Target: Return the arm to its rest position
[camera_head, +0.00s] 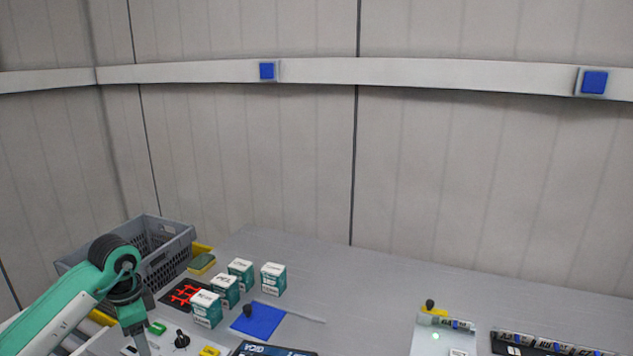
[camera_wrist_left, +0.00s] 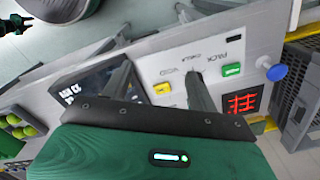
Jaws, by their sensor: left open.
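My left arm (camera_head: 55,310) comes in from the lower left in the head view, with its wrist bent downward. My left gripper (camera_head: 141,346) is at the bottom edge there, and its fingertips are cut off by the frame. In the left wrist view the two dark fingers of the left gripper (camera_wrist_left: 160,85) are spread apart with nothing between them. Contact with the panel cannot be told. My right gripper is not in view.
Several white-and-teal boxes (camera_head: 207,309) stand near a blue pad (camera_head: 262,321). A grey crate (camera_head: 172,245) is behind my left wrist. A red-lit display (camera_head: 186,294) is beside the boxes. A pale device (camera_head: 427,342) stands at right. The middle of the grey table is clear.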

